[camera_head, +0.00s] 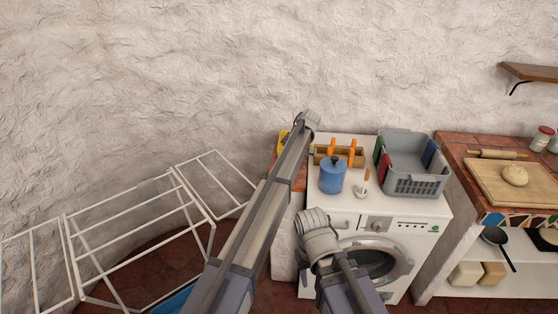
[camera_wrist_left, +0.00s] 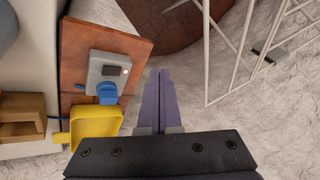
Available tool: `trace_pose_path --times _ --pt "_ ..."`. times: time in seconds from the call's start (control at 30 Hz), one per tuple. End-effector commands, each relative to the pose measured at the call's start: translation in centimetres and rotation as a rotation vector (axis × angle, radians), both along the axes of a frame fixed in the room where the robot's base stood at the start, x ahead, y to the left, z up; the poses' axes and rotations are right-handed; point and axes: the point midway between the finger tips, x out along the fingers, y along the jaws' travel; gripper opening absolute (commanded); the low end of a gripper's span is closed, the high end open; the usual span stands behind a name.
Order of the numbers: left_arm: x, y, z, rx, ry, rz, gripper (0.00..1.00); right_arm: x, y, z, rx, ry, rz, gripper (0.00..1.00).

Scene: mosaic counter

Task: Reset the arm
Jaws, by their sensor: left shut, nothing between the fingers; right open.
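My left arm crosses the head view from the bottom to the middle, and its gripper is hidden there past the wrist. In the left wrist view my left gripper (camera_wrist_left: 160,76) is shut, its purple fingers together with nothing between them. It is over the gap beside a reddish tiled ledge (camera_wrist_left: 137,65). My right gripper (camera_head: 303,256) is low in front of the washing machine (camera_head: 405,226), mostly hidden by its own wrist. It is open, and I see nothing held in it.
A white drying rack (camera_head: 67,236) stands at left. On the machine are a blue pot (camera_head: 332,178), a wooden tool holder (camera_head: 322,152) and a grey basket (camera_head: 415,184). A yellow container (camera_wrist_left: 95,124) and a grey device (camera_wrist_left: 108,73) sit near my left fingers. A counter (camera_head: 452,150) stands at right.

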Motion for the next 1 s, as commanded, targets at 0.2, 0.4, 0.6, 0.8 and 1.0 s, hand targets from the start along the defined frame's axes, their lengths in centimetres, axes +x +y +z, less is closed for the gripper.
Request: trace_pose_path --times 0.2,0.4,0.6,0.8,1.0 --pt "-0.8 0.5 -0.1 -0.006 0.005 -0.005 0.0 0.0 0.0 0.0 0.0 0.0 0.0 0.5" --pt "-10.5 4.9 -0.9 -0.091 0.063 -0.088 0.0 0.0 0.0 0.0 0.0 0.0 0.0 0.5" --pt "-23.8 9.1 -1.9 -0.233 0.124 -0.239 0.0 0.0 0.0 0.0 0.0 0.0 0.0 0.5" --pt "-31.9 10.5 -2.3 -0.324 0.139 -0.348 0.0 0.0 0.0 0.0 0.0 0.0 0.0 0.5" --pt "-38.2 11.1 -2.4 -0.387 0.138 -0.428 0.0 0.0 0.0 0.0 0.0 0.0 0.0 0.5"
